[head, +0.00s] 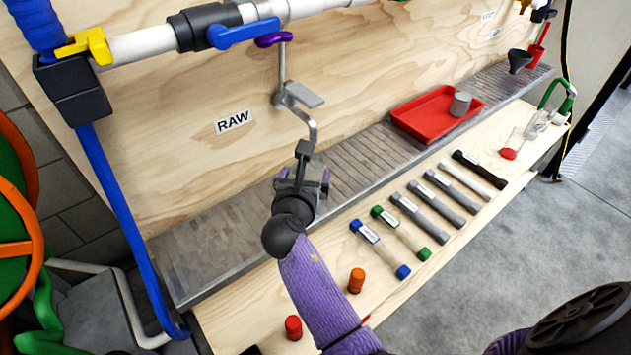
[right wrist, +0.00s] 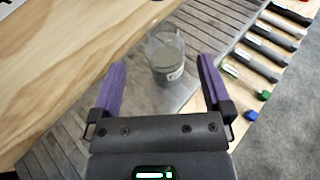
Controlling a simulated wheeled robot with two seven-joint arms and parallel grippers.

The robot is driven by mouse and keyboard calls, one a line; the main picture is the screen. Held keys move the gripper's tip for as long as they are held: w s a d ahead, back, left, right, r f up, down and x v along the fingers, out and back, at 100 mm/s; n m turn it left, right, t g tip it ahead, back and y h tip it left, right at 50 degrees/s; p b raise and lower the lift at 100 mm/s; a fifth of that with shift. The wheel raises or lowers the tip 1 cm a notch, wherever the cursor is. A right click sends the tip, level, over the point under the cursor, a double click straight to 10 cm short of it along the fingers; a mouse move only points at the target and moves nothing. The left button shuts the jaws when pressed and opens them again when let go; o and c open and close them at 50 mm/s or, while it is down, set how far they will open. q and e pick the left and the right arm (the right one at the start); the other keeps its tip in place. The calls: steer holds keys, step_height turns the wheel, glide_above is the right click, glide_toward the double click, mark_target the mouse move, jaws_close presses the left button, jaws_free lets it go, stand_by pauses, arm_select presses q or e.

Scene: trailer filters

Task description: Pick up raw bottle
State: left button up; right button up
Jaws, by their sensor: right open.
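A clear bottle (right wrist: 166,62) with greyish content stands on the slatted metal tray, seen in the right wrist view. It lies between and beyond the purple fingertips of my right gripper (right wrist: 161,66), with no clear contact. In the head view, my right gripper (head: 306,181) is over the tray under the metal spout, and it hides most or all of the bottle. The gripper is open and holds nothing. A RAW label (head: 234,121) is on the wooden wall left of the spout. My left gripper is not in view.
The spout (head: 303,98) hangs just above my right gripper. A red tray (head: 418,119) with a grey cup (head: 460,104) stands farther right. Several capped tubes (head: 429,213) lie on the wooden shelf, with an orange cap (head: 356,281) and a red cap (head: 293,327) nearby.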

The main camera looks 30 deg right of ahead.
mark_target(314, 156)
steer(key=b+x, duration=0.1)
steer(key=x, duration=0.1)
steer(key=f+b+x, duration=0.1)
steer(key=x, duration=0.2)
steer(key=shift+s+a+r, duration=0.1)
steer(key=shift+a, duration=0.05)
steer(key=b+x, duration=0.4)
steer(key=x, duration=0.1)
steer(key=shift+d+f, duration=0.25)
steer(key=shift+w+d+r, duration=0.1)
steer(key=shift+w, duration=0.1)
steer(key=shift+r, duration=0.2)
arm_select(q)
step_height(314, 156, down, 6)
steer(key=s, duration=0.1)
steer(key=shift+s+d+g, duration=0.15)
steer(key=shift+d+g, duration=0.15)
arm_select(e)
steer(key=shift+s, duration=0.1)
jaws_close()
